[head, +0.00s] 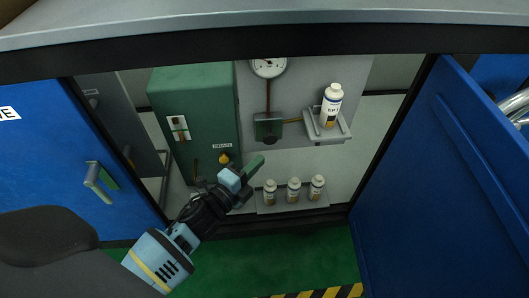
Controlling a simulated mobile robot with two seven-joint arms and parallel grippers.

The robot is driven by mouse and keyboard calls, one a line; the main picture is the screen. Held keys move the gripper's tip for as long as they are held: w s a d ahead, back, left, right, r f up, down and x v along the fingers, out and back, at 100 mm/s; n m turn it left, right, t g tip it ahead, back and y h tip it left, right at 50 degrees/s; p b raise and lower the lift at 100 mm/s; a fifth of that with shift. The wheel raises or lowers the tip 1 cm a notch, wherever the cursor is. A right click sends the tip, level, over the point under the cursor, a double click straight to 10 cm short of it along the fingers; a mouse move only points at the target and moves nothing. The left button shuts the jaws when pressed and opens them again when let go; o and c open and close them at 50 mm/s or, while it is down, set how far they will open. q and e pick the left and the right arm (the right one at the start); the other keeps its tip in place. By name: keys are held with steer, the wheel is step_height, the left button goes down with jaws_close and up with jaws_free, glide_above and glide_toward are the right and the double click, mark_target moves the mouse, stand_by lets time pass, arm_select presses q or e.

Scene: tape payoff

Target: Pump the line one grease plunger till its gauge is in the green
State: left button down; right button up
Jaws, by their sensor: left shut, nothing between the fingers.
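A round white gauge (268,67) shows inside the open cabinet, its top partly cut off by the cabinet's upper edge. Its needle and coloured bands are too small to read. A brown pipe runs down from it to a dark green block (268,127), which may be the grease pump; I cannot make out a plunger for certain. My left gripper (246,173) is shut, in front of the cabinet opening, below and left of this block. A small green piece shows at its tip; I cannot tell what it belongs to. My right gripper is not in view.
A green tank (192,105) with a sight glass and DRAIN label stands left of the gauge. A white bottle (331,106) stands on a bracket (341,134) at right. Three smaller bottles (293,190) stand low down. Blue doors (440,190) flank the opening.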

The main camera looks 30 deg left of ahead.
arm_select(q)
steer(key=s, duration=0.3)
steer(key=s+a+p, duration=0.1)
steer(key=s, duration=0.1)
steer(key=shift+s, duration=0.3)
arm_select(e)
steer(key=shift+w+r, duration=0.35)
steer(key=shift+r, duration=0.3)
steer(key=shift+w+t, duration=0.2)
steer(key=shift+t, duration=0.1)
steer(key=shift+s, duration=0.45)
